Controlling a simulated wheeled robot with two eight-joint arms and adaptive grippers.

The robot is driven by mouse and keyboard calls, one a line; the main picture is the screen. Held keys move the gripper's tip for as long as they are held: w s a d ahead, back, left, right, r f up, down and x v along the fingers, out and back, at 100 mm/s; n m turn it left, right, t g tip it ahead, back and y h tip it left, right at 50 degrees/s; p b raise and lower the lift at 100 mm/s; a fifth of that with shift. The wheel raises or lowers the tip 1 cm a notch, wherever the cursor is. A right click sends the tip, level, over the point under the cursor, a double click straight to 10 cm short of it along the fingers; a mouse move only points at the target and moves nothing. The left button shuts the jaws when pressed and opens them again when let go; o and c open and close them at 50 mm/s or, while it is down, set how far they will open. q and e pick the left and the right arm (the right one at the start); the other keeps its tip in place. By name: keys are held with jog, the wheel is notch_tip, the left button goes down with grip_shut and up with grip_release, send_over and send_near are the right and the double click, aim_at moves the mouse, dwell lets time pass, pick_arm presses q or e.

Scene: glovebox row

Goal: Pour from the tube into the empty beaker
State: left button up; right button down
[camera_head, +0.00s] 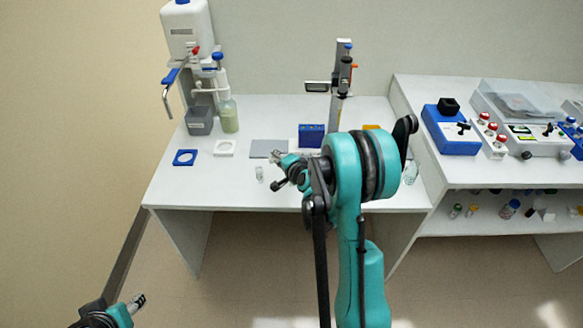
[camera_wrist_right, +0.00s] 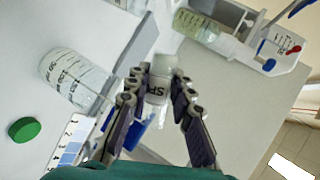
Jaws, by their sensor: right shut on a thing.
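My right gripper (camera_head: 281,178) reaches over the white table from the right. In the right wrist view my right gripper (camera_wrist_right: 155,105) is shut on a small whitish tube (camera_wrist_right: 158,82) with black lettering, held between the dark finger pads. The tube's lower part is hidden by the fingers. A clear graduated beaker (camera_wrist_right: 75,78) stands on the table left of the tube, apart from it, and looks empty. A small clear vessel (camera_head: 259,173) shows just left of my right gripper in the head view; I cannot tell which it is. My left gripper (camera_head: 138,303) is low at the left, away from the table.
A blue rack (camera_head: 311,135) stands behind my right arm. The table's front left is clear.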

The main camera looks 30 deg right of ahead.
jog(key=shift+d+f+m+t+y+b, duration=0.1)
jog(key=shift+f+m+t+y+b, duration=0.3)
jog(key=shift+b, duration=0.6)
dwell(1.9)
jog(key=r+n+g+h+p, duration=0.1)
jog(key=p, duration=0.1)
jog(key=shift+a+r+p, duration=0.15)
jog(key=shift+a+p, duration=0.05)
jog(key=shift+p, duration=0.2)
jog(key=shift+f+n+h+b, duration=0.4)
jog(key=shift+f+n+b, duration=0.1)
jog(key=shift+f, duration=0.05)
jog(key=shift+d+g, duration=0.1)
jog(key=shift+g, duration=0.2)
jog(key=shift+r, duration=0.1)
